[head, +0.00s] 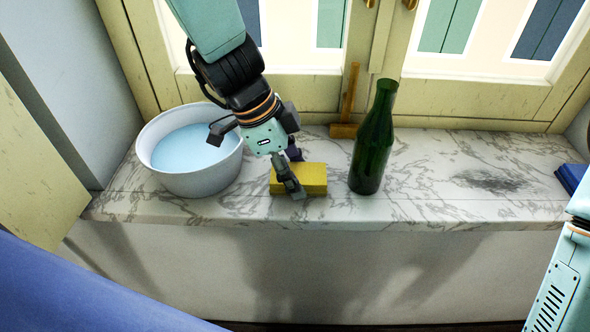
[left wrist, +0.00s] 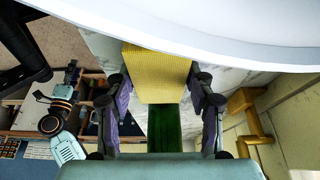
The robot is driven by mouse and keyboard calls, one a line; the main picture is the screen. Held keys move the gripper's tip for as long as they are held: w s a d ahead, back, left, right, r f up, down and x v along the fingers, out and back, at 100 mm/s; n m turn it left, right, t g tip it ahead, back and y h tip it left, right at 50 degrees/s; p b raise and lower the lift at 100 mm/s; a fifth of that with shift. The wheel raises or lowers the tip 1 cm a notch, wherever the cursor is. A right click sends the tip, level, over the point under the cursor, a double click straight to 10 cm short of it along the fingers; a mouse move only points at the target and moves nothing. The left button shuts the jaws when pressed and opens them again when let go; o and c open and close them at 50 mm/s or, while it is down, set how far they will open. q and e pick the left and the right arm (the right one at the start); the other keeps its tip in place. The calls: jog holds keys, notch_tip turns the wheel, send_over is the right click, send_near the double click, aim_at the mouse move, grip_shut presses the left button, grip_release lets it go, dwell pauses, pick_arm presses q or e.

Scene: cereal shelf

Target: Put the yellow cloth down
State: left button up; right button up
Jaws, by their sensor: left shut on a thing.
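The yellow cloth (head: 313,178), a flat block shape, is at the marble sill between the bowl and the bottle. My left gripper (head: 293,172) is shut on it from above, one finger on the near side and one on the far side. The left wrist view shows the cloth (left wrist: 157,68) between the two fingers (left wrist: 160,105). I cannot tell whether its underside touches the marble. My right gripper (left wrist: 55,84) shows small in the left wrist view, its fingers apart and empty. In the head view only part of my right arm shows.
A white bowl of bluish water (head: 190,178) stands close left of the left gripper. A green bottle (head: 372,145) stands upright just right of the cloth. A wooden tool (head: 347,115) leans at the window behind.

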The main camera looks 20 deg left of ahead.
pick_arm(q)
jog(key=shift+w+a, duration=0.1)
jog(key=shift+w, duration=0.05)
jog(key=shift+d+f, duration=0.2)
jog(key=o, duration=0.8)
jog(key=shift+r, duration=0.1)
jog(key=shift+o, duration=1.1)
jog(key=shift+a, duration=0.15)
jog(key=shift+r, duration=0.1)
jog(key=p+v, duration=0.3)
jog(key=v, duration=0.9)
